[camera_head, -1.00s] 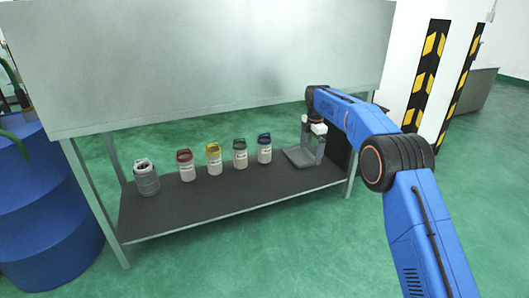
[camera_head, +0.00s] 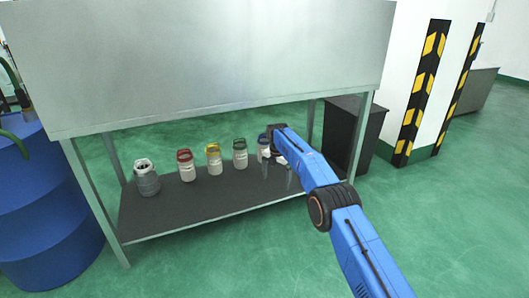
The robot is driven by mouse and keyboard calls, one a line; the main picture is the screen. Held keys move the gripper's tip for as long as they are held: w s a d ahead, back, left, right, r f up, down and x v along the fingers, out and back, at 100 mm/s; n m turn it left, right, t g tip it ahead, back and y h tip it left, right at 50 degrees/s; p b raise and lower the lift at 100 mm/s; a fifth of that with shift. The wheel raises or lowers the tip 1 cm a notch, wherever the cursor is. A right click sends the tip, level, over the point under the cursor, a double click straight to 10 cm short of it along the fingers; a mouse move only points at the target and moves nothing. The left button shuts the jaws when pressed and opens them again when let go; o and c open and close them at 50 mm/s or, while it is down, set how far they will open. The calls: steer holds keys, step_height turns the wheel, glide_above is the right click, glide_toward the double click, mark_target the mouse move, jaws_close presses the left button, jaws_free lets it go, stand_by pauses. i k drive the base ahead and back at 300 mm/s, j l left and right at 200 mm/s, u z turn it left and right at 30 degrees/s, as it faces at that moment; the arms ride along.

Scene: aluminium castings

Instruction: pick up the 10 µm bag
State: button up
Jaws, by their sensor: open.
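Several white filter bags with coloured rims stand in a row on the dark lower shelf (camera_head: 205,212): red-rimmed (camera_head: 187,170), yellow-rimmed (camera_head: 214,163), green-rimmed (camera_head: 240,157) and blue-rimmed (camera_head: 263,149). Their labels are too small to read, so I cannot tell which is the 10 µm bag. My gripper (camera_head: 279,181) is open and points down at the right end of the row, close to the blue-rimmed bag. It and my arm hide part of that bag. I cannot tell whether they touch.
A grey container (camera_head: 146,181) stands at the left end of the shelf. A large metal panel (camera_head: 205,65) overhangs the shelf, and posts stand at its ends. A dark cabinet (camera_head: 352,138) is behind at right. A blue drum (camera_head: 45,205) stands at left.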

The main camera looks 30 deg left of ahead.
mark_target(263, 143)
steer(key=i+j, duration=1.55)
steer(key=i, duration=0.15)
